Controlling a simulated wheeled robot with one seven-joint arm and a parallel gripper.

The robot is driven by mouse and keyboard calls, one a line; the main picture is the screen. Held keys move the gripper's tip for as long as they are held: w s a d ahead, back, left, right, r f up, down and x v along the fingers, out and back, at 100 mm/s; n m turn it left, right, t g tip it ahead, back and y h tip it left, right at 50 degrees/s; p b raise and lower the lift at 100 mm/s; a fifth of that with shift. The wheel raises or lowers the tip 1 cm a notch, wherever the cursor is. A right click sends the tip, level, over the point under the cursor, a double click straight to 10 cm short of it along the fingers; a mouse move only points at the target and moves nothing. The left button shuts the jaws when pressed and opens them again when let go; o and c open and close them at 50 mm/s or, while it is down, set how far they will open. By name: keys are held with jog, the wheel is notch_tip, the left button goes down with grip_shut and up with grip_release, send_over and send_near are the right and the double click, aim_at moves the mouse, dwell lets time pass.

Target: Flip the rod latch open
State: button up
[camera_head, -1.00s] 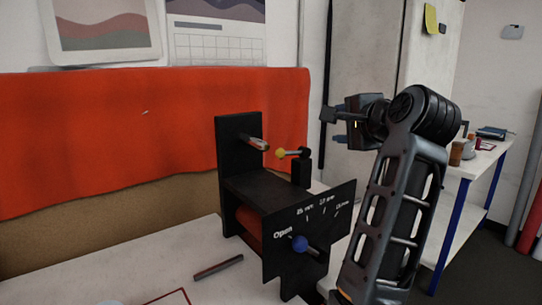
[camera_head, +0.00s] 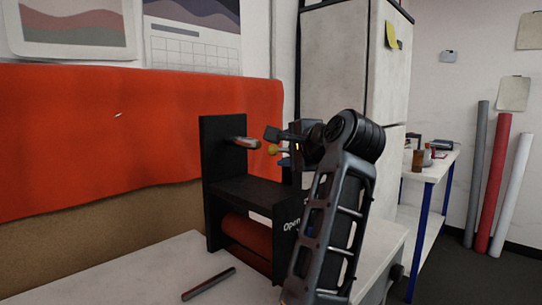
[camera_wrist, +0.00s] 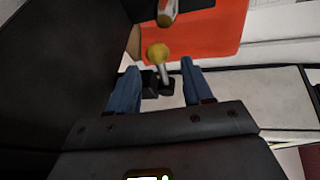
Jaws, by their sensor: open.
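The rod latch is a thin rod with a yellow knob (camera_head: 272,150) on top of a black frame device (camera_head: 245,188). In the wrist view the yellow knob (camera_wrist: 158,52) and its short metal rod stand between my two blue-grey fingers, nearer the fingertips. My gripper (camera_head: 280,148) is open around the latch, with visible gaps on both sides in the wrist view (camera_wrist: 160,68). A pale metal rod end (camera_head: 243,142) sticks out of the upright plate, facing the knob. My arm hides the front scale plate and most of its markings.
A loose dark bar (camera_head: 208,284) lies on the white table (camera_head: 150,280). A red roll (camera_head: 246,232) sits inside the device. An orange cloth (camera_head: 90,140) hangs behind. A side table (camera_head: 437,172) stands at the right.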

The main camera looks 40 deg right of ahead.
aim_at(279, 150)
jog(key=x, duration=0.6)
grip_shut()
dwell(0.4)
